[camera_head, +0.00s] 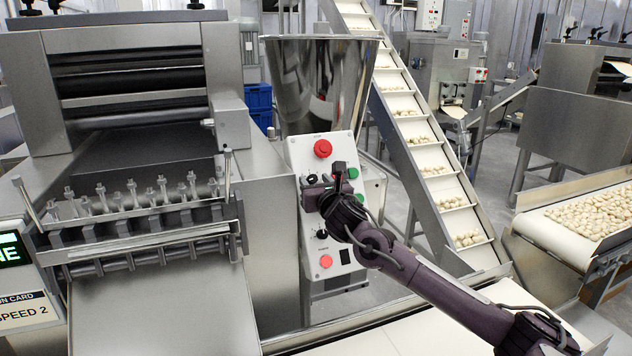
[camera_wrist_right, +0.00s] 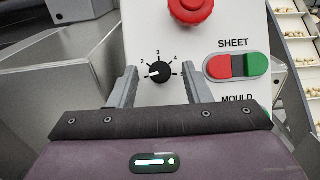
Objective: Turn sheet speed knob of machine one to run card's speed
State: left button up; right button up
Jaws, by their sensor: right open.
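The sheet speed knob (camera_wrist_right: 158,72) is black and round, on the white control panel (camera_wrist_right: 140,25). Its white mark points left and slightly down, below the 2 on its scale; 3 and 4 also show. My right gripper (camera_wrist_right: 159,84) is open, with one finger on each side of the knob in the picture; I cannot tell if they touch it. In the head view the right gripper (camera_head: 325,185) is in front of the panel and hides part of it. The run card (camera_head: 27,311) at the left edge reads "SPEED 2". My left gripper is not in view.
A red emergency button (camera_wrist_right: 191,8) sits above the knob. The red and green SHEET buttons (camera_wrist_right: 237,66) are to its right. A lower knob (camera_head: 322,233) and a red button (camera_head: 326,261) are below on the panel. An inclined conveyor (camera_head: 425,150) stands to the right.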

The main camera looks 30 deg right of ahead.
grip_shut()
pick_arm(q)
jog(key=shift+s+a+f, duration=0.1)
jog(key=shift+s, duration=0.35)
pick_arm(e)
jog(key=shift+a+f+m+g+h+b, duration=0.15)
jog(key=shift+m+g+h+b, duration=0.25)
jog(key=shift+m+h+b, duration=0.8)
jog(key=m+g+b, duration=0.1)
jog(key=m, duration=0.3)
jog(key=shift+w+a+h, duration=0.1)
jog(key=shift+w+h, duration=0.05)
jog(key=shift+h, duration=0.25)
jog(key=m, duration=0.1)
jog(key=m+g+h, duration=0.1)
jog(key=m, duration=0.1)
jog(key=shift+a+r+g, duration=0.1)
jog(key=shift+r+g, duration=0.2)
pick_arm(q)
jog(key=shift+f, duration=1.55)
pick_arm(e)
jog(key=shift+w+m+g+h, duration=0.1)
jog(key=shift+m+g+h, duration=0.3)
jog(key=shift+m+g, duration=0.75)
jog(key=shift+m+t, duration=0.25)
jog(key=shift+m, duration=0.4)
